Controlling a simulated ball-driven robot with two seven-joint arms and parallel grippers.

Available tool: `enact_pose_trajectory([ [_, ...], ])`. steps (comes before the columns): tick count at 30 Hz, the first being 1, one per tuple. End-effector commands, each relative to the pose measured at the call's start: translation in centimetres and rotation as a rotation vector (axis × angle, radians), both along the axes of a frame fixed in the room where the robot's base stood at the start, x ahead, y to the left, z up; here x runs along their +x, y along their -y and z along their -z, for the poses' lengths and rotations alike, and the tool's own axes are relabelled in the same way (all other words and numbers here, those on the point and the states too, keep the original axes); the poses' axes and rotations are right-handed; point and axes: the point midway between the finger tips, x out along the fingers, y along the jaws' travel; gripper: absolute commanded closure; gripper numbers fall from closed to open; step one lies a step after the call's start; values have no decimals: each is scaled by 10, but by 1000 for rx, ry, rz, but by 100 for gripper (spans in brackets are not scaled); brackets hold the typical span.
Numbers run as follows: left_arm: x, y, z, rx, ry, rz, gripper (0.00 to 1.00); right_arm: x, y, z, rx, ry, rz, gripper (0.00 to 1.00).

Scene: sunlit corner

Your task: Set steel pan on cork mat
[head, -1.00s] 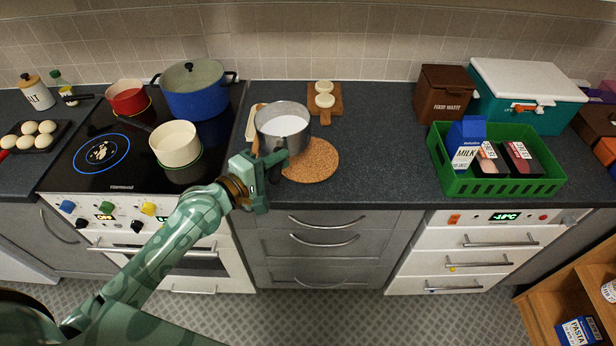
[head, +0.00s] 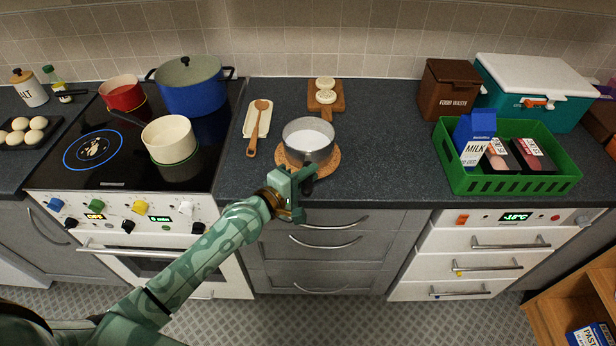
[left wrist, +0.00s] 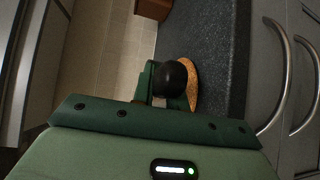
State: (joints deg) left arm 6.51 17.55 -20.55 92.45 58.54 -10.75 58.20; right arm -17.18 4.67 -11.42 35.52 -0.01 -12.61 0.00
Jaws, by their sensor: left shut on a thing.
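The steel pan (head: 309,143), with white contents, is over the cork mat (head: 331,169) on the dark counter. The mat's rim shows around the pan's lower part; I cannot tell whether the pan rests on it or hangs just above. My left gripper (head: 300,184) is shut on the pan's dark handle, which points toward the counter's front edge. In the left wrist view the handle's round black end (left wrist: 171,79) sits at the green fingers, with a strip of cork mat (left wrist: 193,86) beside it. The pan's body is hidden there. My right gripper is not in view.
A wooden spoon (head: 255,126) on a cream rest (head: 263,119) lies left of the pan. A small wooden board (head: 325,102) is behind it. The hob (head: 110,145) with several pots is at left. A green crate (head: 492,183) stands at right, with clear counter between.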

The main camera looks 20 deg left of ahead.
Motion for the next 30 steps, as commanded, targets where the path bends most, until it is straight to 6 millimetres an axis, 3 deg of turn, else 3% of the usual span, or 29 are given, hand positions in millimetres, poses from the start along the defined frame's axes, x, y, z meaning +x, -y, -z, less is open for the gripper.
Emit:
enact_pose_trajectory([
  [1,0,0,-2,0,3,-1,100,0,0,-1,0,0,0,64],
  [2,0,0,0,0,-2,0,83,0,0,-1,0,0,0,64],
  [4,0,0,0,0,-2,0,64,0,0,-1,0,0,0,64],
  [16,-9,-5,-2,2,-1,-1,64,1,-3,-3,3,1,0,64],
  [30,-96,-47,-13,3,-2,0,64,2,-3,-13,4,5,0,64],
])
